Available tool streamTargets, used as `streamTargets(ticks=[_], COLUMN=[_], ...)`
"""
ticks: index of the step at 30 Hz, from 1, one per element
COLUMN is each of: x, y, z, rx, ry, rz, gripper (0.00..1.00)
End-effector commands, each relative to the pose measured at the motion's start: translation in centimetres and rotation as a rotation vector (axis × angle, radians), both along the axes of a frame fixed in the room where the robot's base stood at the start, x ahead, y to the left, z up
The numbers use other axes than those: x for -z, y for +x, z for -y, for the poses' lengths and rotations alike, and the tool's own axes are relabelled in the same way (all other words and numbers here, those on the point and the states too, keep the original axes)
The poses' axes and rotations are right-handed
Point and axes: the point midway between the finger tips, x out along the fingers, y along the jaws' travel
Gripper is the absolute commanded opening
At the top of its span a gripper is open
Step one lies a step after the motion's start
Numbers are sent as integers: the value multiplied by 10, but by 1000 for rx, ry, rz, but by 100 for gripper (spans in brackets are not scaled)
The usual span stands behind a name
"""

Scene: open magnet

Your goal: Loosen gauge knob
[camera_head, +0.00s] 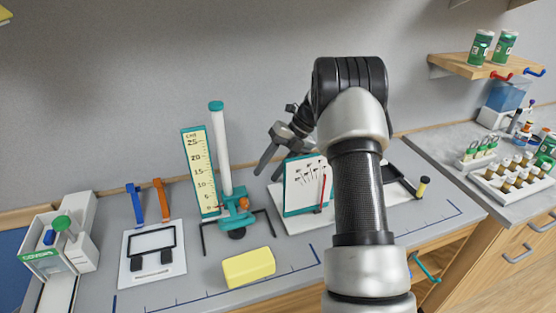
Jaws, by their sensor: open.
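A height gauge stands on the bench left of centre, with a yellow centimetre scale (200,170) and a white column (220,150) capped in teal. A small orange knob (244,203) sits low on the teal clamp (234,198) at the column's foot. My gripper (267,176) is open and empty, its fingers pointing down and left. It appears to the right of the column and higher in the picture than the knob, apart from both. My arm hides part of the bench behind it.
A teal-framed panel (304,208) stands right of the gauge, close to my gripper in the picture. A yellow block (249,267) lies in front. Blue (135,204) and orange (162,201) uprights stand left. Vial racks (513,180) are at the right.

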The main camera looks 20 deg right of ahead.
Motion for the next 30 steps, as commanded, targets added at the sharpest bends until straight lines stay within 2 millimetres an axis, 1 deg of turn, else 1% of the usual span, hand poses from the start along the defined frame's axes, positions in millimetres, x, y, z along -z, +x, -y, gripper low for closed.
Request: streamTargets(ticks=[1, 3, 9, 22, 23, 26, 30], x=[-9, -19, -37, -42, -45, -60, -91], y=[1, 0, -1, -2, -3, -13, -40], z=[7, 14, 25, 26, 25, 19, 7], rx=[2, 1, 0, -11, -23, -121, -361], ry=[-2, -2, -1, -5, -11, -49, -142], rz=[5, 3, 1, 8, 19, 89, 242], gripper=[41, 41, 41, 40, 40, 40, 40])
